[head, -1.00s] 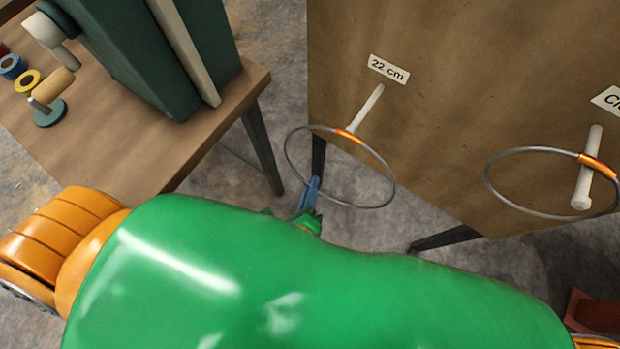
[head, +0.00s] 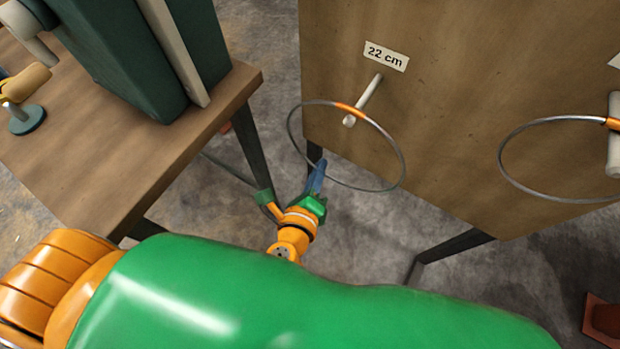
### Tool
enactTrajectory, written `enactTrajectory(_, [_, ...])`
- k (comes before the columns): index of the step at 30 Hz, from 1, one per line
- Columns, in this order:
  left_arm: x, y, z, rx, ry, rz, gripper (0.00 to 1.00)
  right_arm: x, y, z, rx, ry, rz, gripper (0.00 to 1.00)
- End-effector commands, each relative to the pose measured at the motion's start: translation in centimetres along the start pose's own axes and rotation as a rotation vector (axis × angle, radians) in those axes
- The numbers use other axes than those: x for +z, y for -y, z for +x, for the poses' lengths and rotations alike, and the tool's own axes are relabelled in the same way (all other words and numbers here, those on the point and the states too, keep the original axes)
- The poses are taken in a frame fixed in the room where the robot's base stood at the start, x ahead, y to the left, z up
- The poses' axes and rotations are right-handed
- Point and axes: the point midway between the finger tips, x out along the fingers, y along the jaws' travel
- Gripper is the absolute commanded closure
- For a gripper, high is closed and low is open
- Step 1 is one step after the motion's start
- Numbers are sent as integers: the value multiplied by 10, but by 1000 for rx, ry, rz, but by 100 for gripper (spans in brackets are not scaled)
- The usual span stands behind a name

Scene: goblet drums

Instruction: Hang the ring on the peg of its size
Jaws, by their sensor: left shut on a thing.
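A thin grey metal ring (head: 404,160) with an orange band is in front of the brown board. Its orange band crosses the pale peg (head: 369,96) under the "22 cm" label, close behind the peg's tip. The tip shows inside the ring's outline; I cannot tell whether the ring's weight rests on the peg. My left gripper (head: 318,178), with blue fingers, is shut on the ring's lower left rim. A second ring (head: 503,165), also with an orange band, is at another pale peg (head: 614,135) at the right edge. My right gripper is out of view.
The brown board (head: 460,90) stands on dark legs. A wooden table (head: 150,160) at the left bears a dark green case (head: 130,60) and a small stand with a wooden handle (head: 27,85). Grey floor lies between them. A reddish object (head: 603,318) is on the floor at lower right.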

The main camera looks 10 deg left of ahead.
Motion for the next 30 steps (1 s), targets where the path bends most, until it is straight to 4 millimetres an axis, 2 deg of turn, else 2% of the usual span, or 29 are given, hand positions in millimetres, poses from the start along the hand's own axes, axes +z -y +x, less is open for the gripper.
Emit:
enactTrajectory(16, [-6,20,54,-1,-1,-1,100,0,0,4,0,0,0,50])
enactTrajectory(21, [-11,10,56,0,-1,-1,100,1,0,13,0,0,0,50])
enactTrajectory(30, [-11,10,56,0,0,-1,100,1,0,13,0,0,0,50])
